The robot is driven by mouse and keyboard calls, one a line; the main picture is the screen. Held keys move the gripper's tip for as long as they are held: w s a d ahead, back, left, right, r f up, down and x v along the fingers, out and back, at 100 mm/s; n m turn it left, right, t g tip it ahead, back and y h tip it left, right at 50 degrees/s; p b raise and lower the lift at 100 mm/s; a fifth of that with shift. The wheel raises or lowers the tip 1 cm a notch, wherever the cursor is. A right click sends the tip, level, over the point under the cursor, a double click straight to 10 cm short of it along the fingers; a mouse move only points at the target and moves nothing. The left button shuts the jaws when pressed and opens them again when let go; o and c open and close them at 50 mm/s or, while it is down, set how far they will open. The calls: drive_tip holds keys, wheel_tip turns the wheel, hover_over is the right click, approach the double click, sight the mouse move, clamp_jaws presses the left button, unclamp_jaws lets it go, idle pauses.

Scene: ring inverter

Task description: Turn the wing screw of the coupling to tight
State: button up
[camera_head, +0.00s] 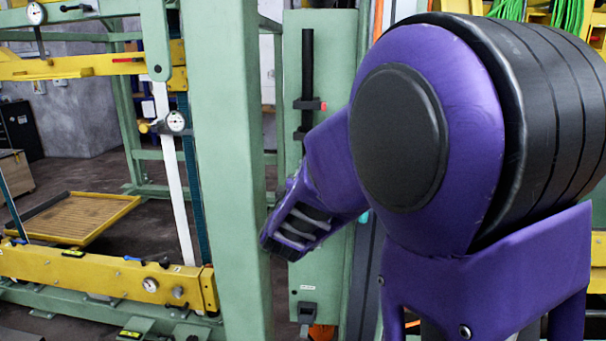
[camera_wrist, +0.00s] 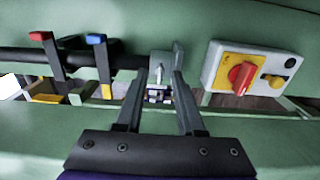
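In the wrist view, my gripper (camera_wrist: 160,75) is open, its two dark fingers pointing at a green frame beam. A grey metal coupling (camera_wrist: 159,64) sits at the right end of a horizontal black bar (camera_wrist: 20,55). A small light upright piece on its front, seemingly the wing screw (camera_wrist: 159,75), shows between the fingertips. I cannot tell how far it is from them or how tight it is. In the head view, my purple arm reaches toward the green frame; the gripper and coupling cannot be made out there.
In the wrist view, a red-capped lever (camera_wrist: 41,38) and a blue-capped lever (camera_wrist: 96,40) stand on the bar at left. A switch box (camera_wrist: 225,68) with a red knob (camera_wrist: 241,76) is close at right. In the head view, a green post (camera_head: 225,150) stands left of my arm.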

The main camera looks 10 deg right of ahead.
drive_tip(key=shift+w, duration=0.15)
clamp_jaws()
idle(0.4)
